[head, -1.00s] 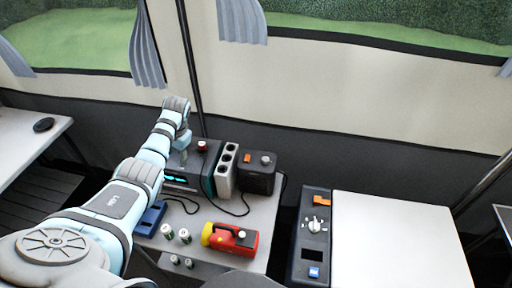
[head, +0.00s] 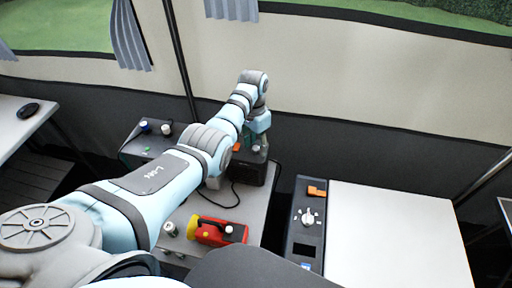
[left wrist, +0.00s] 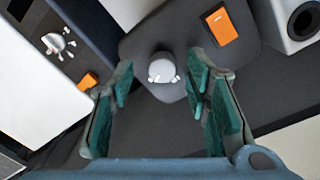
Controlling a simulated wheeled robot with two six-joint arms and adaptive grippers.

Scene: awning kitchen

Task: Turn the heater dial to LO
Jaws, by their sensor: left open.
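A dark box (head: 246,170) with a pale round dial (head: 257,149) and an orange switch (head: 236,147) stands at the back of the small table. In the left wrist view the dial (left wrist: 162,68) is near the centre, with the orange switch (left wrist: 222,28) up and right of it. My left gripper (head: 259,136) is over this box, open, pointing down. In the left wrist view its fingertips (left wrist: 161,78) appear on either side of the dial, with gaps; their height above it is unclear. Dial lettering is unreadable. My right gripper is not in view.
A separate panel (head: 305,240) to the right has a white dial (head: 308,217), an orange switch (head: 317,191) and a pale top (head: 395,235). A red and yellow torch (head: 219,231) lies in front. A cable (head: 214,203) runs across the table. My arm hides much of the table.

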